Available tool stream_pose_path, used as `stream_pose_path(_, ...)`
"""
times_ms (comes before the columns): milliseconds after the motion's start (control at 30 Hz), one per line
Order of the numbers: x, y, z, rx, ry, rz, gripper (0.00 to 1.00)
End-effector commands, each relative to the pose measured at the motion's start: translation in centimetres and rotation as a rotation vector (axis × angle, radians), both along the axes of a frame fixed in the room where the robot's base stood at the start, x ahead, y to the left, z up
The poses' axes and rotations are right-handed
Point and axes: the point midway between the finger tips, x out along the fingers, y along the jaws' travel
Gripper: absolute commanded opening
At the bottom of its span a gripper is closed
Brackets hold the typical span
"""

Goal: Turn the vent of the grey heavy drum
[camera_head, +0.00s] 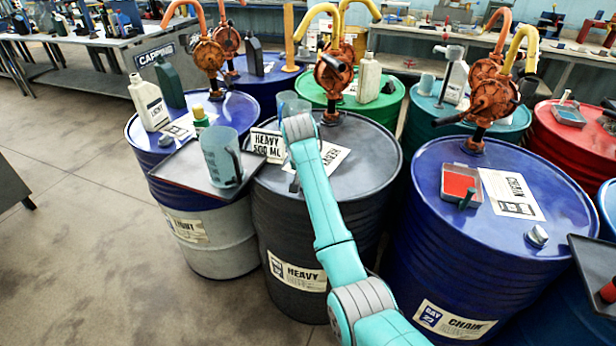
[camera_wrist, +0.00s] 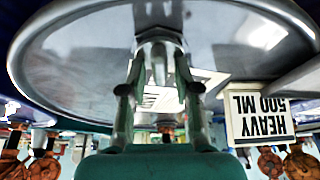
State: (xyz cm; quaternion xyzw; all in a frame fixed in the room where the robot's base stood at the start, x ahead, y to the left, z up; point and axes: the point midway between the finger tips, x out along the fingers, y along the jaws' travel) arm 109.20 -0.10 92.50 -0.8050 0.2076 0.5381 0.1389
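The grey heavy drum (camera_head: 300,222) stands upright in the middle of the head view, with a HEAVY label on its front. My teal arm reaches over its top and hides part of the lid. In the wrist view, which is upside down, the lid (camera_wrist: 80,75) fills the upper part. My gripper (camera_wrist: 159,60) has its two fingers on either side of a small pale grey metal piece, seemingly the vent (camera_wrist: 158,48). I cannot tell whether the fingers press on it or stand just apart from it. In the head view the arm mostly hides the vent and fingertips.
A HEAVY 500 ML card (camera_head: 268,145) stands on the lid's left. A clear jug (camera_head: 222,160) stands on a dark tray (camera_head: 180,172) left of the drum. The blue CHAIN drum (camera_head: 450,235) is close on the right. Rusty pumps (camera_head: 332,75) rise behind. The left floor is open.

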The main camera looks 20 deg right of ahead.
Motion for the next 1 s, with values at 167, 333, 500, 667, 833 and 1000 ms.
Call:
stream_pose_path(167,0.0,0.0,0.0,0.000,0.000,0.001,0.42)
stream_pose_path(333,0.0,0.0,0.2,-0.001,-0.001,0.001,0.42)
stream_pose_path(500,-0.5,0.4,1.8,0.000,-0.003,0.002,0.42)
stream_pose_path(667,-1.6,1.0,4.7,0.000,-0.004,0.001,0.42)
stream_pose_path(833,-2.7,1.6,7.7,0.000,-0.004,0.001,0.42)
stream_pose_path(1000,-3.5,2.0,9.9,0.000,-0.001,0.001,0.42)
